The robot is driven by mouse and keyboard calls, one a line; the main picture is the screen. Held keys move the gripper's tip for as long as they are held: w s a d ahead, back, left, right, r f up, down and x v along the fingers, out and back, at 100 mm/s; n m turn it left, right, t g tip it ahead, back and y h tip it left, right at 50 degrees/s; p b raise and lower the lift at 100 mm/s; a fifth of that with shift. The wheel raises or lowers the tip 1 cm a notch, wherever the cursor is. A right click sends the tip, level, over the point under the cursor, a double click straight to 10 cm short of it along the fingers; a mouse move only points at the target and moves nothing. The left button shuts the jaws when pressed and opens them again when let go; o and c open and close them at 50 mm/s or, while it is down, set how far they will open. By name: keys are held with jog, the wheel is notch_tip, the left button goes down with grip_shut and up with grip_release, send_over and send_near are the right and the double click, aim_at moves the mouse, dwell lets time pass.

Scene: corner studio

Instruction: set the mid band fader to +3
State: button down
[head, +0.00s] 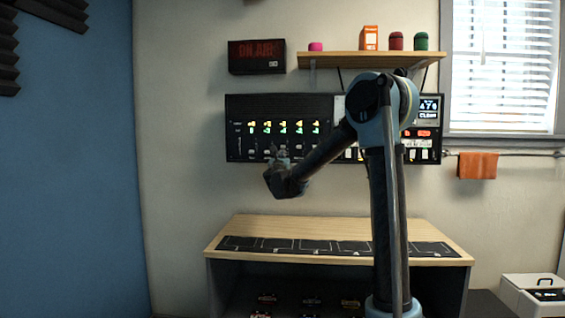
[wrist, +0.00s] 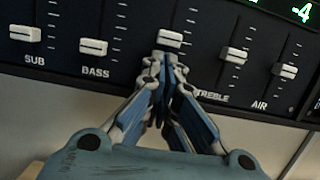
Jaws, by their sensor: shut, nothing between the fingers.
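The mid band fader is the middle one of the row; its white cap (wrist: 170,39) sits higher in its slot than the bass cap (wrist: 93,47). My gripper (wrist: 163,59) is shut and empty, its fingertips just below the mid cap in the wrist view, touching or very close; I cannot tell which. My fingers hide the lower mid slot and its label. In the head view my gripper (head: 280,153) is in front of the lower part of the wall panel (head: 238,108). A green readout (wrist: 302,13) shows -4 above the air fader; the mid readout is out of the wrist view.
The treble cap (wrist: 235,55) and air cap (wrist: 286,70) are to the right, the sub cap (wrist: 25,33) at far left. Below the panel is a wooden desk (head: 290,227) with a dark mat. A shelf (head: 350,60) with small items is above.

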aim_at(283, 146)
jog(key=shift+r, duration=0.1)
jog(key=shift+r, duration=2.1)
